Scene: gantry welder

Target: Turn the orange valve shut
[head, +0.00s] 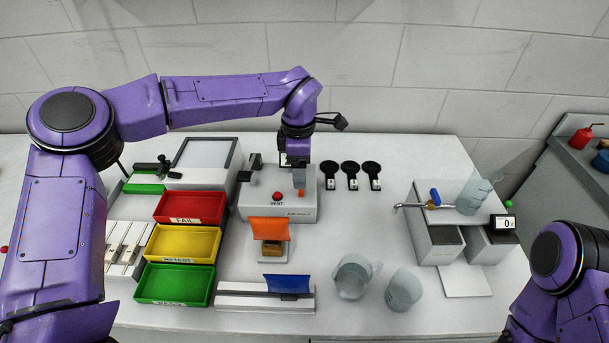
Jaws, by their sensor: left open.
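A small orange piece (301,193), which looks like the valve handle, shows on top of the light grey box (290,213) labelled VENT. My left gripper (299,181) points down from above, right over the orange piece. Its fingers are small and partly hidden by the wrist. It is open, and I cannot tell whether its fingers touch or surround the orange piece. A red button (277,196) sits to the left on the same box. My right arm shows at the lower right corner, but its gripper is out of view.
Left of the box are red (211,222), yellow (216,243) and green (207,285) trays. An orange flap on a stand (268,229) is in front. Several black round-headed items lie to the right.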

